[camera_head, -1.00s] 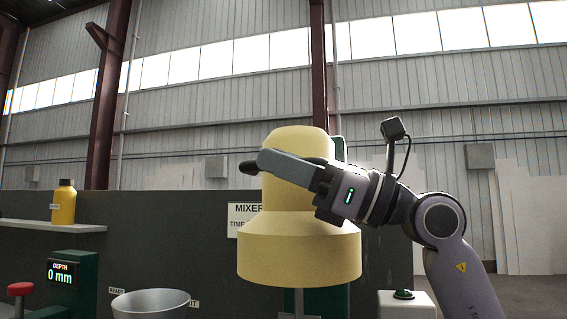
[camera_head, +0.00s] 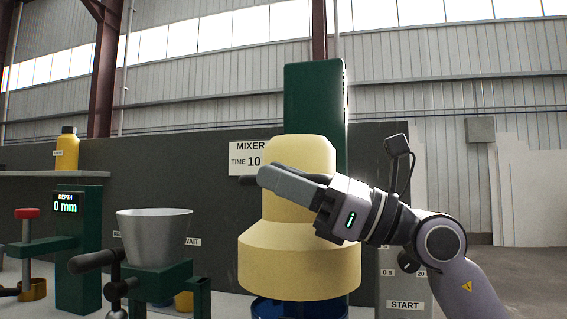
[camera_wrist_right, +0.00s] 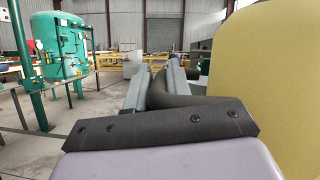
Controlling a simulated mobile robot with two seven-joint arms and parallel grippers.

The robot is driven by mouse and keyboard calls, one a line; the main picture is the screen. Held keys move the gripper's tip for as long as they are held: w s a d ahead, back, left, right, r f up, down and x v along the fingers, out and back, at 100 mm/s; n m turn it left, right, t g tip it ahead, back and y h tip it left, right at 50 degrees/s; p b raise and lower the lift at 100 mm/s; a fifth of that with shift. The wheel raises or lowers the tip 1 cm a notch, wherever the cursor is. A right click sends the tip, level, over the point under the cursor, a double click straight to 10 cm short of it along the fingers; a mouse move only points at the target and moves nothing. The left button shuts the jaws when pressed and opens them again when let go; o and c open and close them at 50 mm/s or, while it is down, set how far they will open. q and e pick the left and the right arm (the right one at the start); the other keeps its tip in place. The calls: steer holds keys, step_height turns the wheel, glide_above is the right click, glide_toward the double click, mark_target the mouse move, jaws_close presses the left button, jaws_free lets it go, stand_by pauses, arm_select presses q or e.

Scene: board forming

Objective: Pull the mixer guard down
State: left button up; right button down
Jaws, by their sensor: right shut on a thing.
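The mixer guard (camera_head: 300,250) is a cream, bell-shaped cover in front of the green mixer column (camera_head: 315,100). My right gripper (camera_head: 264,178) lies across the guard's upper part in the head view. It is shut on the guard's dark handle (camera_head: 248,181), whose end sticks out left of the fingers. In the right wrist view the fingers (camera_wrist_right: 158,82) close around the dark curved handle (camera_wrist_right: 187,88), with the cream guard (camera_wrist_right: 270,80) to the right. A blue vessel (camera_head: 268,308) shows just under the guard's rim. My left gripper is not in view.
A grey bowl (camera_head: 153,238) stands on a green stand left of the guard, with a dark handle (camera_head: 93,262) beside it. A panel marked START (camera_head: 404,305) stands at the right. A yellow bottle (camera_head: 67,152) is on a shelf at the left.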

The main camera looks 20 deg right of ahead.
mark_target(286, 205)
step_height(286, 205, down, 3)
steer(key=shift+r+b, duration=0.1)
steer(key=shift+b, duration=0.45)
steer(key=shift+f, duration=0.2)
steer(key=c, duration=1.1)
jaws_free()
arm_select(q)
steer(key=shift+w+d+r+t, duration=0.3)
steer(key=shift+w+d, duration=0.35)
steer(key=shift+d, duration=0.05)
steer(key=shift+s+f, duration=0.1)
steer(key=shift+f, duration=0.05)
arm_select(e)
steer(key=shift+d, duration=0.15)
